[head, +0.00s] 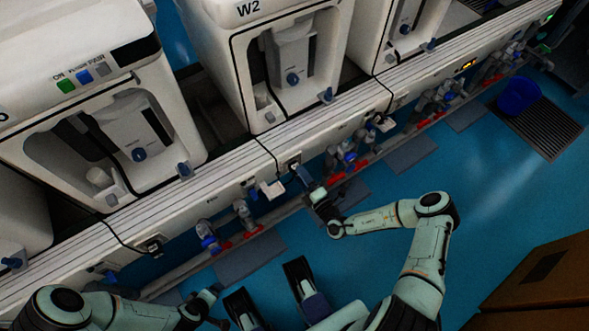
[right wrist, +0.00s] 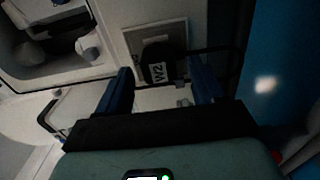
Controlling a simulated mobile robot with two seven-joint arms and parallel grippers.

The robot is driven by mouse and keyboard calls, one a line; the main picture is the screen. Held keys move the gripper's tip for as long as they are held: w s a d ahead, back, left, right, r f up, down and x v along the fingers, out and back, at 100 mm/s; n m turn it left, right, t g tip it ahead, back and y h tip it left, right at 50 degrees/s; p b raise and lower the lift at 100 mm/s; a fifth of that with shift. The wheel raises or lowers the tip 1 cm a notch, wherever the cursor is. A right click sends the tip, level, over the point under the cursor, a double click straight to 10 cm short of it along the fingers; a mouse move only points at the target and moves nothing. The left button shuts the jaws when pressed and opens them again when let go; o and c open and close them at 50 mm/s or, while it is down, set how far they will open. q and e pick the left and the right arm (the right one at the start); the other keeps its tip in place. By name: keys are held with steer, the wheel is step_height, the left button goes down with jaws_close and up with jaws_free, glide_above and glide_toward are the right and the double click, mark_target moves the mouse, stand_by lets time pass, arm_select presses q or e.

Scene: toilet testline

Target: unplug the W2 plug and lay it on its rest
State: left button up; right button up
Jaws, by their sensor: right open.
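The W2 plug (right wrist: 157,70) is a black block with a white W2 label. It sits in a square socket plate (right wrist: 178,35) on the machine front in the right wrist view. My right gripper (right wrist: 160,78) is open, its two blue fingers on either side of the plug with gaps visible. In the head view the right gripper (head: 308,182) reaches the rail below the W2 machine (head: 246,70) and partly hides the plug. A small white block (head: 272,190), possibly the rest, juts from the rail left of it. My left gripper (head: 212,300) is low in the head view, its opening unclear.
Similar machines stand on both sides, with cords running down to the rail (head: 200,172). Pipes and blue valves (head: 345,157) lie below it. The blue floor (head: 480,170) is mostly clear. A brown box (head: 540,280) is at lower right.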

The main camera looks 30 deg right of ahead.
arm_select(q)
steer(key=shift+s+f, duration=0.15)
steer(key=shift+s, duration=0.3)
arm_select(e)
steer(key=shift+w+a+r, duration=0.1)
steer(key=shift+w+a, duration=0.05)
steer(key=shift+w, duration=1.45)
arm_select(q)
steer(key=shift+r, duration=0.2)
arm_select(e)
steer(key=shift+f, duration=0.35)
steer(key=shift+w, duration=0.1)
steer(key=c, duration=1.2)
steer(key=shift+s, duration=0.35)
jaws_close()
arm_select(q)
steer(key=shift+r+p, duration=1.35)
steer(key=shift+r, duration=0.2)
arm_select(e)
steer(key=shift+s+d, duration=0.15)
steer(key=shift+s, duration=1.25)
steer(key=shift+s+d, duration=0.1)
steer(key=shift+s, duration=1.25)
